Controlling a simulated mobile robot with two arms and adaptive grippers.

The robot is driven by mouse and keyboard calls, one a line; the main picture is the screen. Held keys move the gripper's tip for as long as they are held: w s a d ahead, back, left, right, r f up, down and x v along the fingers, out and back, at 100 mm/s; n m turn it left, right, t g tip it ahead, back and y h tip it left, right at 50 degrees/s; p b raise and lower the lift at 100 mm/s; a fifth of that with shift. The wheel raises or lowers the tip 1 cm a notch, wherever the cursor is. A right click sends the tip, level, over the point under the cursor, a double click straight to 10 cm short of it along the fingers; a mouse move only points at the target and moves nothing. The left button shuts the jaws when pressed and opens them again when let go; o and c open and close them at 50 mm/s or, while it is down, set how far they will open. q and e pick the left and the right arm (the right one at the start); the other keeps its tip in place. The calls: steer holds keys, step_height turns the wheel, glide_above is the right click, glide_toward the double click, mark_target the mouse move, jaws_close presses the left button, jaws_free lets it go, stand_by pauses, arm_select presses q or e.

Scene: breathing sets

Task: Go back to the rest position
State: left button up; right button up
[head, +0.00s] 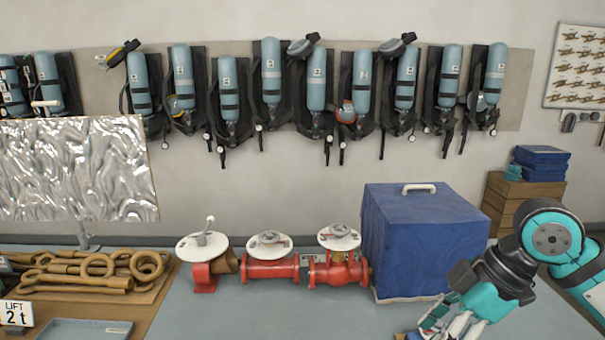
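My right arm comes in from the right, and my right gripper (450,326) points down and left at the bottom edge, in front of the blue box. Its fingertips are partly cut off by the frame, so I cannot tell whether it is open or shut, or whether it holds anything. My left gripper is not in view. Several breathing sets with blue-grey cylinders hang on the wall, one of them (271,75) near the middle.
A large blue box (425,235) with a white handle stands on the bench (255,318). Left of it are red valves (270,268) with white handwheels, then brown lifting hardware (95,272) and a crinkled silvery panel (75,170). Wooden drawers (508,200) stand at right. The front bench middle is clear.

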steer(key=s+a+f+m+t, duration=0.1)
steer(key=s+a+f+m, duration=0.15)
steer(key=f, duration=0.75)
steer(key=s+a+f+m+t, duration=0.1)
steer(key=s+a+f+m, duration=0.2)
steer(key=f, duration=0.8)
steer(key=s+f+m, duration=0.1)
steer(key=s+f+m+h, duration=0.1)
steer(key=s+f, duration=0.1)
steer(key=s+d+f+m+t+h, duration=0.1)
steer(key=m, duration=0.1)
steer(key=shift+s+d+f, duration=0.1)
steer(key=shift+s+f, duration=0.3)
steer(key=s+d+f+m+h, duration=0.35)
steer(key=s+d, duration=0.25)
steer(key=s, duration=0.2)
step_height(320, 180, down, 33)
steer(key=s+g+b, duration=0.2)
steer(key=b, duration=0.4)
arm_select(q)
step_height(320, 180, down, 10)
steer(key=b, duration=0.4)
arm_select(e)
steer(key=s+d+f+g, duration=0.1)
steer(key=s+d+f, duration=0.1)
steer(key=s+f, duration=1.4)
step_height(320, 180, down, 4)
steer(key=shift+d+r, duration=0.1)
steer(key=shift+d, duration=0.25)
